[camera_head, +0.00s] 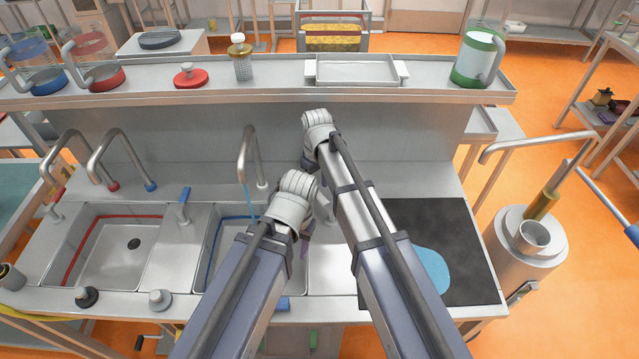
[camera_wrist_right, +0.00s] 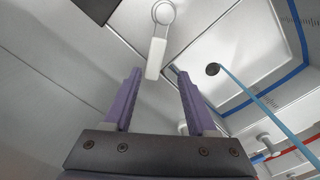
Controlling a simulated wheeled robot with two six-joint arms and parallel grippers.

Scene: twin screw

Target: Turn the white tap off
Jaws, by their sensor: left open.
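The white tap (camera_head: 248,155) stands behind the right-hand, blue-striped sink (camera_head: 212,240). A thin blue stream (camera_head: 246,195) runs from its spout, and the stream also shows in the right wrist view (camera_wrist_right: 255,95). In that view a white lever (camera_wrist_right: 158,52) with a round head lies ahead of my right gripper (camera_wrist_right: 155,75). The lever's near end is about between the open purple fingertips; I cannot tell whether they touch it.
Left are a red-striped sink (camera_head: 110,250), a tap with a red base (camera_head: 65,150), another with a blue base (camera_head: 125,145) and a blue lever (camera_head: 184,205). A black mat (camera_head: 465,230) lies right. A shelf (camera_head: 270,80) spans the back.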

